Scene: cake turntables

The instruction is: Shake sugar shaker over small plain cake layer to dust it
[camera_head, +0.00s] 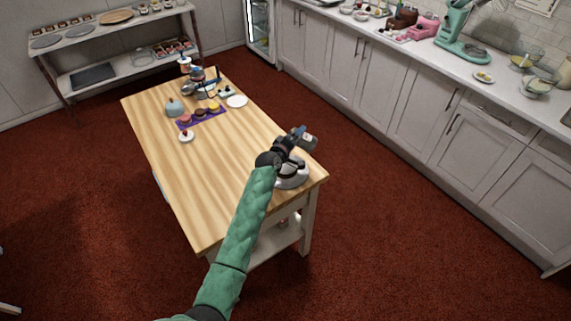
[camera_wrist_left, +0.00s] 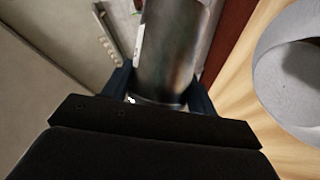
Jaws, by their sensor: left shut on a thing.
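My left gripper (camera_head: 301,134) reaches over the near right end of the wooden table, at the end of my green-sleeved arm. It is shut on a grey metal cylinder, the sugar shaker (camera_head: 309,142), which fills the middle of the left wrist view (camera_wrist_left: 170,45) between the dark fingers. Below it stands a pale round turntable (camera_head: 293,183), partly hidden by my arm; it also shows in the wrist view (camera_wrist_left: 272,65) with something dark on it. Several small cake layers lie on a purple mat, one yellowish (camera_head: 213,106); which is the plain one I cannot tell. My right gripper is not in view.
The wooden table (camera_head: 190,185) is bare along its near left part. Counters line the right wall.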

